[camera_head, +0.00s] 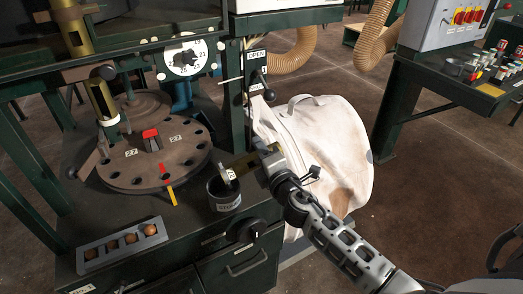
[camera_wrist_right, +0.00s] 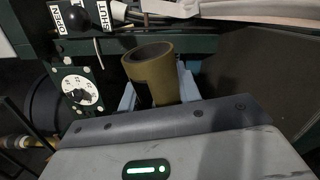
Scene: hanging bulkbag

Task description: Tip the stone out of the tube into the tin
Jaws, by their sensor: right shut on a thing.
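The tube (camera_wrist_right: 155,72) is olive-brass with an open, dark mouth. My right gripper (camera_head: 262,158) is shut on it, with a finger on either side in the wrist view. In the head view the tube (camera_head: 241,163) lies tilted, pointing left from the gripper toward the space above the tin. The tin (camera_head: 224,197) is a dark round pot with a pale label, on the bench just below and left of the gripper. A small pale labelled piece shows above its rim; I cannot tell what it is. No stone is visible in the tube. My left gripper is out of view.
A round turntable (camera_head: 190,160) with holes stands left of the tin. A grey tray (camera_head: 92,254) with brown balls lies at the bench front. A dark green post (camera_head: 237,100) and lever rise behind the gripper. A white bulk bag (camera_head: 325,150) hangs to the right.

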